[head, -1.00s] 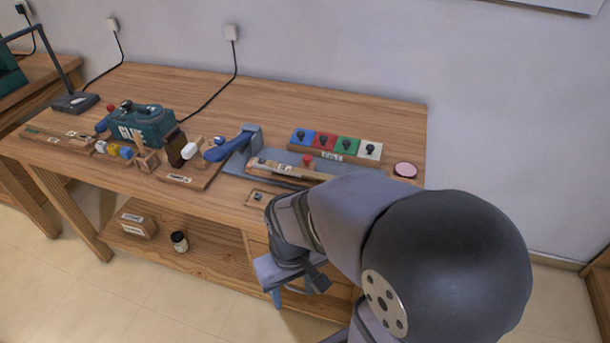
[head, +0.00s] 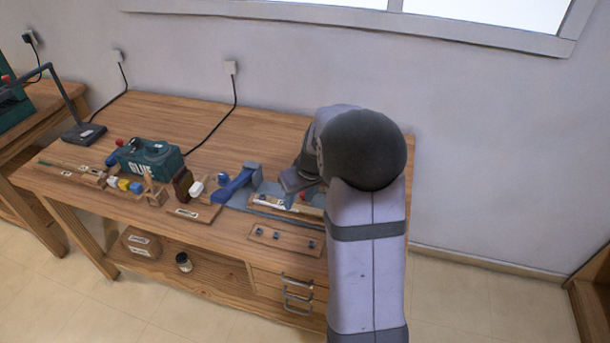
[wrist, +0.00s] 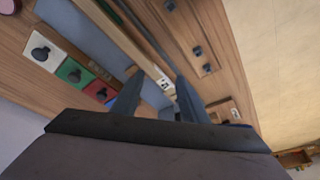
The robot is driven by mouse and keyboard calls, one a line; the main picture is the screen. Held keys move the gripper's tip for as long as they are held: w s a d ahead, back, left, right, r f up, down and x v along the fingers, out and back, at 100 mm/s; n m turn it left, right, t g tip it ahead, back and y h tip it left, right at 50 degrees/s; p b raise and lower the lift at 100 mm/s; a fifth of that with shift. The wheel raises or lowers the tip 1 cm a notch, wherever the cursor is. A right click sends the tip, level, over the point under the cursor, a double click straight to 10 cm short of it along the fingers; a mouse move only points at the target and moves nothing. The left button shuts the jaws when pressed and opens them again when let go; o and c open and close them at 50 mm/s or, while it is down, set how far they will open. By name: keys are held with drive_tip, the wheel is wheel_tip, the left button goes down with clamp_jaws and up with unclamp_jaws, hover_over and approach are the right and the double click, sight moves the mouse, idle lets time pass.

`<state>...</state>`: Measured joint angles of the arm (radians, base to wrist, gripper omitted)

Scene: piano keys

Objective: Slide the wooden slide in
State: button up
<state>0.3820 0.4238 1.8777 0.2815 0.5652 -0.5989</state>
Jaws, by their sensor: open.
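A long wooden slide with a pale label (head: 272,201) lies in a grey-blue fixture (head: 240,203) on the bench. A red knob (head: 303,196) shows near its right end. In the wrist view the wooden strip (wrist: 118,42) runs diagonally towards the fingers, with a black-and-white label by the fingertips. My gripper (wrist: 161,80) is open above the fixture, its two fingers apart, with nothing clearly held between them. Whether the fingers touch the slide cannot be told. In the head view my arm hides the fixture's right part and the fingertips.
A wooden board with black knobs (head: 285,239) lies at the front edge. White, green, red and blue keys (wrist: 75,72) stand beside the fixture in the wrist view. A blue lever (head: 233,185), a teal glue box (head: 150,160) and small blocks are on the left.

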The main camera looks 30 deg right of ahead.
drive_tip(key=p, duration=0.1)
approach(304, 193)
drive_tip(key=shift+t, duration=0.3)
drive_tip(key=shift+s+p+x, duration=0.15)
drive_tip(key=shift+p+x, duration=0.4)
drive_tip(key=shift+x, duration=1.4)
drive_tip(key=shift+s+p+x, duration=0.15)
drive_tip(key=shift+p+x, duration=0.4)
drive_tip(key=shift+x, duration=1.4)
drive_tip(key=shift+a+f, duration=0.1)
drive_tip(key=shift+a, duration=0.05)
drive_tip(key=shift+c, duration=0.6)
